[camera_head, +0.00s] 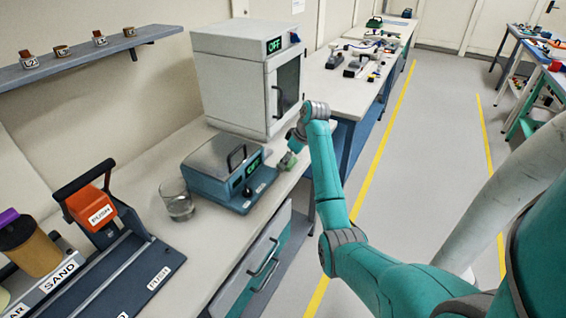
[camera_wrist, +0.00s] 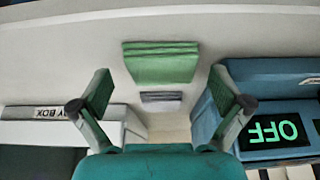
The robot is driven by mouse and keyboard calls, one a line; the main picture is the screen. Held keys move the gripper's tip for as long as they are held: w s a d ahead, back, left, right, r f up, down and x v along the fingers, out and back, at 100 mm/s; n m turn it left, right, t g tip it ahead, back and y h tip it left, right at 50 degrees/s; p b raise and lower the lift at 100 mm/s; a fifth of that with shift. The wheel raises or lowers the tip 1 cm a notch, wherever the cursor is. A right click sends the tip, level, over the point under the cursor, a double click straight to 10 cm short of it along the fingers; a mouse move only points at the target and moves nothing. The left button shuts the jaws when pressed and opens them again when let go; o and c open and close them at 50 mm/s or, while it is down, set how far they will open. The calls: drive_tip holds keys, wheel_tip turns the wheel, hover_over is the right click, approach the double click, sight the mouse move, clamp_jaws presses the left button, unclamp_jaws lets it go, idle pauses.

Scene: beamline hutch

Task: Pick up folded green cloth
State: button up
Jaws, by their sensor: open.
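The folded green cloth (camera_wrist: 161,62) shows in the wrist view as a flat, layered green block on the pale bench, ahead of my gripper and centred between its fingers. My gripper (camera_wrist: 160,88) is open, with one finger on each side and nothing held between them. In the head view my gripper (camera_head: 290,158) is at the bench edge, beside the blue device. I cannot make out the cloth apart from the gripper in that view.
A small grey folded piece (camera_wrist: 161,97) lies close to the green cloth. The blue device (camera_head: 227,172) with an OFF display and the white cabinet (camera_head: 235,80) flank the gripper. A glass beaker (camera_head: 177,200) stands left of the device. The aisle floor (camera_head: 425,150) is clear.

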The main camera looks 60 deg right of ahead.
drive_tip(key=c, duration=1)
drive_tip(key=shift+o, duration=0.2)
wheel_tip(320, 180, up, 10)
